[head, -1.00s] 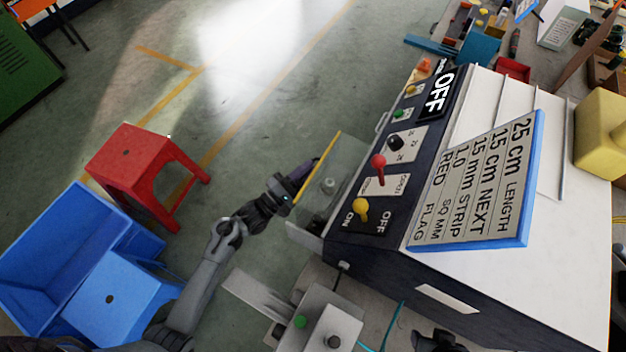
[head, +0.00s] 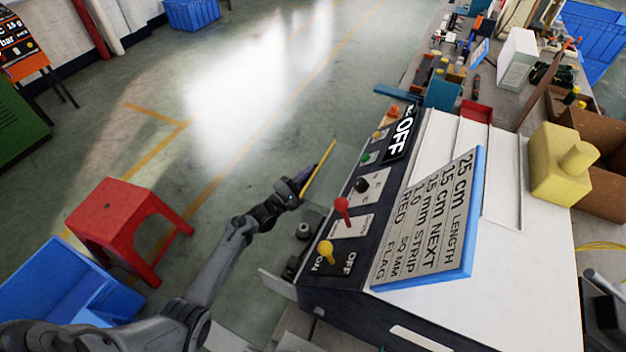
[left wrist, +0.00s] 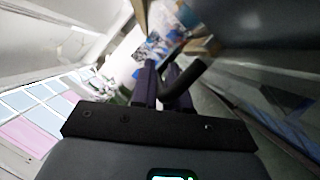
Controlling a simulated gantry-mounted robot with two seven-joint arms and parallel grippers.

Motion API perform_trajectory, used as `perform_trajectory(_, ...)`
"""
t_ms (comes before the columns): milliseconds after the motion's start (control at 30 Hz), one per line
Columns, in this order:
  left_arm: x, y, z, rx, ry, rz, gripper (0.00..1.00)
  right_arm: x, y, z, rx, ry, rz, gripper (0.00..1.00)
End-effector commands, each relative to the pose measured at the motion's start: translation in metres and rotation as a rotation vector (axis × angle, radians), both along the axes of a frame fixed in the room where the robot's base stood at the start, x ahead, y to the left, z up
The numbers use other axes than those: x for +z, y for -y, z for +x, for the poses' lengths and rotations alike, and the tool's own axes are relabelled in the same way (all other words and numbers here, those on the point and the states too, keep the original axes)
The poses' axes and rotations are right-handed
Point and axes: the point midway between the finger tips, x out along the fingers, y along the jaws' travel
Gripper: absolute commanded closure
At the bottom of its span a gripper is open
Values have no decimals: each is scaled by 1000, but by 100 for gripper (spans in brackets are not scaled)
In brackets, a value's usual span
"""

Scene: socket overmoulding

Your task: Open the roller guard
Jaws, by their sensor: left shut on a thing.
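The roller guard (head: 336,172) is a clear panel with a yellow edge, on the left side of the machine in the head view. My left gripper (head: 300,185) is at its yellow edge, shut. In the left wrist view the purple fingers (left wrist: 162,88) are closed on a dark bar-like handle (left wrist: 190,80), partly hidden between them. The guard stands raised, and dark rollers (head: 299,238) show uncovered below it. My right gripper is not visible.
The machine (head: 505,160) carries a panel with a yellow switch (head: 326,252), a red lever (head: 342,210) and an OFF sign (head: 401,135). A tilted order board (head: 430,220) stands on top. A red stool (head: 125,222) and blue bin (head: 60,285) stand left on open floor.

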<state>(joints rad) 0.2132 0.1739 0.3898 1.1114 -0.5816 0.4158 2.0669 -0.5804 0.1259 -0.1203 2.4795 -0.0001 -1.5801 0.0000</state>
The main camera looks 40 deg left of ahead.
Motion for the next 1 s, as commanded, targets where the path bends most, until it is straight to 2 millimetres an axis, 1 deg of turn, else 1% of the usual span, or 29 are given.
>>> perform_trajectory(167, 0, 1, 0, -1, -2, -1, 100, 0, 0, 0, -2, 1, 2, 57)
perform_trajectory(200, 0, 1, 0, -1, -1, -1, 81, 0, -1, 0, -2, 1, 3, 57)
perform_trajectory(233, 0, 1, 0, -1, -1, -1, 79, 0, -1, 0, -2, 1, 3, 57)
perform_trajectory(500, 0, 0, -1, -1, -1, 0, 79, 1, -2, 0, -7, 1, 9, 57)
perform_trajectory(633, -1, 0, -6, -1, -1, 0, 79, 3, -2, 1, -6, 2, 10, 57)
perform_trajectory(767, -4, -3, -21, 0, -2, -1, 79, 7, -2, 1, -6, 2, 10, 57)
perform_trajectory(1000, -13, -8, -62, 0, -3, -1, 79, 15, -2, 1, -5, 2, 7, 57)
